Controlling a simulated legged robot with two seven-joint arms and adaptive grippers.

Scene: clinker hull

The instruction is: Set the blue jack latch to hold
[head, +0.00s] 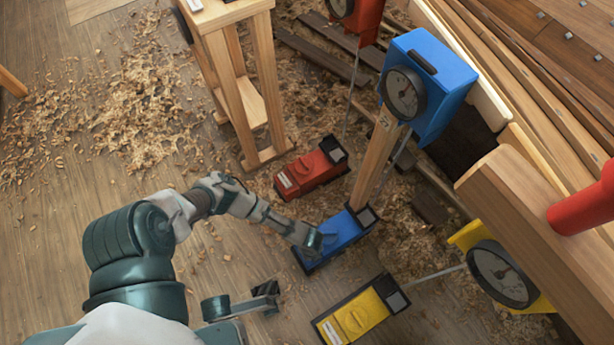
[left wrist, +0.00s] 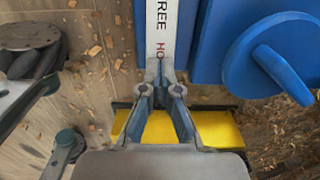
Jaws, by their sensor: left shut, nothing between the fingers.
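The blue jack (head: 335,238) stands on the floor, with a wooden post rising from its far end. In the left wrist view its blue latch (left wrist: 275,65) has a rounded handle slanting down to the right. A white strip (left wrist: 162,28) beside it shows part of FREE and HO; the rest is hidden. My left gripper (head: 318,241) is at the near side of the blue jack. In the left wrist view the left gripper (left wrist: 161,88) is shut and empty, at the strip's lower end, left of the latch and apart from it. Contact with the strip is unclear.
A yellow jack (head: 355,316) stands nearer and shows below the fingers. A red jack (head: 308,170) stands behind. A blue dial box (head: 430,80) and yellow dial (head: 500,273) are to the right. A wooden trestle (head: 240,80) stands behind. Shavings cover parts of the floor.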

